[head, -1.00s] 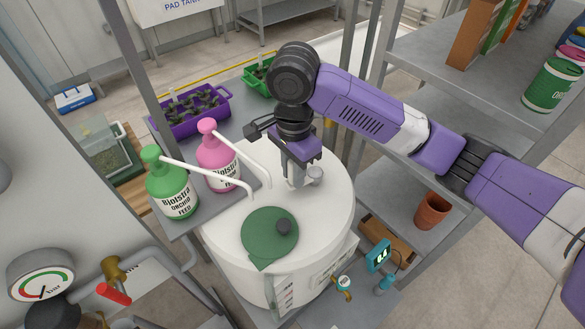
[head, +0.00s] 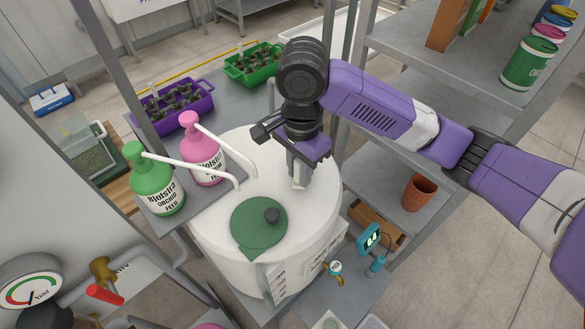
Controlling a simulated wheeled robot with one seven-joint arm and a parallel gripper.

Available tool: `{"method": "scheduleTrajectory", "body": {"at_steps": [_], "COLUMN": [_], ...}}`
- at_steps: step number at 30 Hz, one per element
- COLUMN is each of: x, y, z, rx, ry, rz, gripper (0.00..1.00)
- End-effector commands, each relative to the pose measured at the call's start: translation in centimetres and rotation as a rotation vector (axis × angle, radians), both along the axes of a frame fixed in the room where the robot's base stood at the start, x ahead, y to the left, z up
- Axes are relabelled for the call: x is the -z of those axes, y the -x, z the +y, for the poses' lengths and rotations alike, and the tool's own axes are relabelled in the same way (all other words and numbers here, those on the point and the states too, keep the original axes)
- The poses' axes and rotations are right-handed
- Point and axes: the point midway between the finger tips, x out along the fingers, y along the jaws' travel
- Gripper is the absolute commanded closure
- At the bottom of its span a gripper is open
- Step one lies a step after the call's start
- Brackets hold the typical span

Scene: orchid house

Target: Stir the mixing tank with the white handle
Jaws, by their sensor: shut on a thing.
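The mixing tank (head: 225,240) is a white round drum in the middle of the head view. A dark green round lid (head: 257,232) with a dark knob sits on the near part of its top. My gripper (head: 298,178) points down over the far right part of the tank top. It is shut on the white handle (head: 299,185), of which only a small part shows below the fingers. The rest of the handle is hidden by the gripper or the tank top.
Green (head: 157,190) and pink (head: 203,160) feed bottles stand left of the tank, their long white spouts reaching over its top. A purple tray (head: 184,121) and a green tray (head: 238,72) of plants lie behind. Grey shelves (head: 400,125) with a terracotta pot (head: 419,194) stand right.

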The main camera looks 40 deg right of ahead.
Motion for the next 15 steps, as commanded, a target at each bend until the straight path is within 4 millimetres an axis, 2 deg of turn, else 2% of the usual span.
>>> {"method": "scheduleTrajectory", "body": {"at_steps": [1,5,15], "x": [-0.06,-0.05,-0.08], "y": [0.36,1.13,1.34], "z": [-0.95,-1.70,-1.75], "rx": [0.012,0.011,0.007], "ry": [0.007,0.007,0.005], "rz": [-0.003,-0.004,-0.004], "gripper": [1.00,1.00,1.00]}}
